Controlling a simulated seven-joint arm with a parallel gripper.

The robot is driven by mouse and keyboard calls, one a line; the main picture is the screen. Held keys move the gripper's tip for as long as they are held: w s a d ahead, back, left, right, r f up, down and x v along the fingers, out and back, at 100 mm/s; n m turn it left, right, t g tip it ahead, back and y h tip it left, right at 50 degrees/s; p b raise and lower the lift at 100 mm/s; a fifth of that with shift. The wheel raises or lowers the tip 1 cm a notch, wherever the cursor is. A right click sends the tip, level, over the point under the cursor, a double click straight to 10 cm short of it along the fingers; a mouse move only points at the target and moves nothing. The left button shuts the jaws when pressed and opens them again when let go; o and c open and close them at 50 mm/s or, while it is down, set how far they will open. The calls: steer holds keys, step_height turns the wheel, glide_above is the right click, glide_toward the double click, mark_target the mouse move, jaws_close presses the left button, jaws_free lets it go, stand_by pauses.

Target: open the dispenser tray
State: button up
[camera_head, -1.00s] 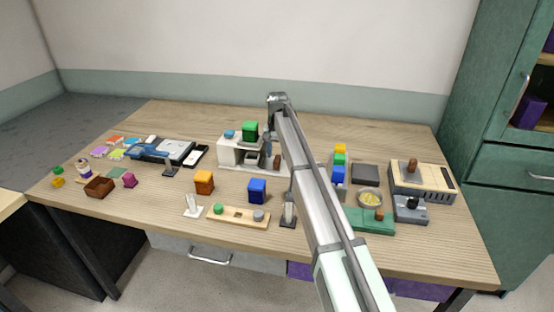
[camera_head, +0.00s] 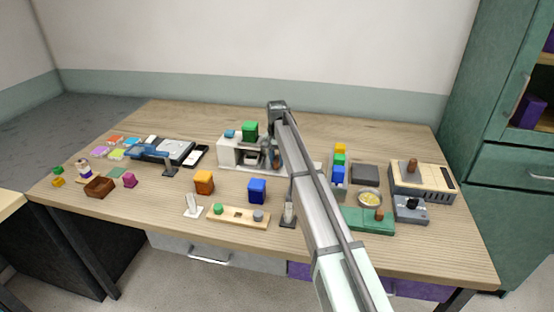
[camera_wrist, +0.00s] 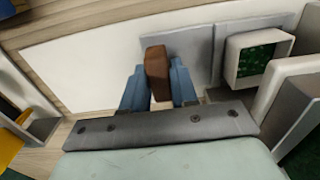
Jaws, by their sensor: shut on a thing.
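The dispenser (camera_head: 229,152) is a white unit at the middle back of the table, with a green block (camera_head: 250,130) on top. My gripper (camera_wrist: 159,92) is shut on a brown upright handle (camera_wrist: 157,70), which stands between the two blue fingers in the wrist view. The handle is beside a flat grey panel (camera_wrist: 190,45). A white square-rimmed box with dark green inside (camera_wrist: 233,72) is just right of it. In the head view my arm partly covers the dispenser's right side, so how far the tray is out is unclear.
An orange block (camera_head: 204,183) and a blue block (camera_head: 257,191) stand in front of the dispenser. A stack of coloured blocks (camera_head: 339,165) stands right of my arm. The table behind the dispenser is mostly clear.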

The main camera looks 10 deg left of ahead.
jaws_close()
steer(key=d, duration=1.4)
steer(key=shift+d, duration=0.3)
steer(key=o, duration=0.6)
jaws_free()
step_height(320, 180, up, 14)
steer(key=shift+f, duration=0.1)
steer(key=shift+a, duration=0.1)
